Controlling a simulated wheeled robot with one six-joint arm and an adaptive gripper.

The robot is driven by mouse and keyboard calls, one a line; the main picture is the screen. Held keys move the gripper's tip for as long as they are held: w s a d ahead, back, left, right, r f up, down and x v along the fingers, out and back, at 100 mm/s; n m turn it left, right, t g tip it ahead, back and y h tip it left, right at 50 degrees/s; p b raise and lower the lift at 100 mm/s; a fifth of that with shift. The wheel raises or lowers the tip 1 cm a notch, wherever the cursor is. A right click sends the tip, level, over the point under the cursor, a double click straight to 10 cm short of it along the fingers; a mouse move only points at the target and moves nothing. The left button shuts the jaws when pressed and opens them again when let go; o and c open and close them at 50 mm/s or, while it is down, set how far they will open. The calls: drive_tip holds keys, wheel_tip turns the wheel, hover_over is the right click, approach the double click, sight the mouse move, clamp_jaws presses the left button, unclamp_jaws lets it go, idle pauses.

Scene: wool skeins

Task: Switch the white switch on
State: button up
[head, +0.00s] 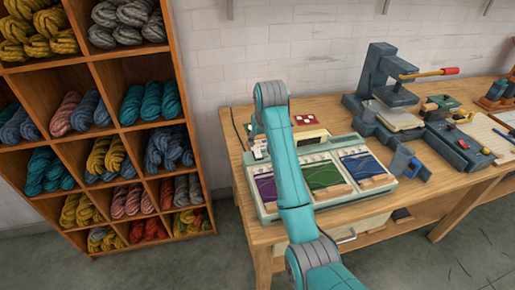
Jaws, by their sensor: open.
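A small red panel (304,118) with a few white parts on it lies at the back of the wooden bench, just right of my arm. I cannot tell for sure whether one of these white parts is the white switch, or what position it is in. Another small pale object (258,148) stands left of my arm, partly hidden by it. My arm rises from the bottom across the bench and hides part of what lies behind it. My gripper cannot be made out; the arm seems to cover it.
A pale tray unit (391,183) with purple, green and blue panels sits on the wooden bench (425,195) under my arm. A dark press (375,75) with a red-handled lever stands at right. A wooden shelf (82,63) of wool skeins stands at left.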

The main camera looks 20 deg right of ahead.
sight(258, 152)
drive_tip(key=x, duration=0.8)
clamp_jaws()
